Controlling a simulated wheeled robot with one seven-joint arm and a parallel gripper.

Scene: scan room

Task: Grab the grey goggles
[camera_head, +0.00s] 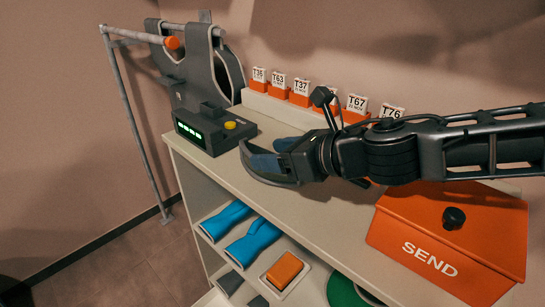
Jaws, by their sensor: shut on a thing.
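The grey goggles (262,177) are at the middle of the shelf unit's top, with a curved dark grey frame and bluish lenses. My gripper (287,158) comes in from the right and is shut on the goggles. Its body covers their right part, and its fingertips are hard to make out. I cannot tell whether the goggles touch the top or are slightly above it.
A device with a green display (213,128) stands close left of the goggles. Orange holders with labelled tags (301,93) line the back. An orange SEND box (445,240) is at the right. Blue items (252,243) and an orange block (285,270) lie on the lower shelf.

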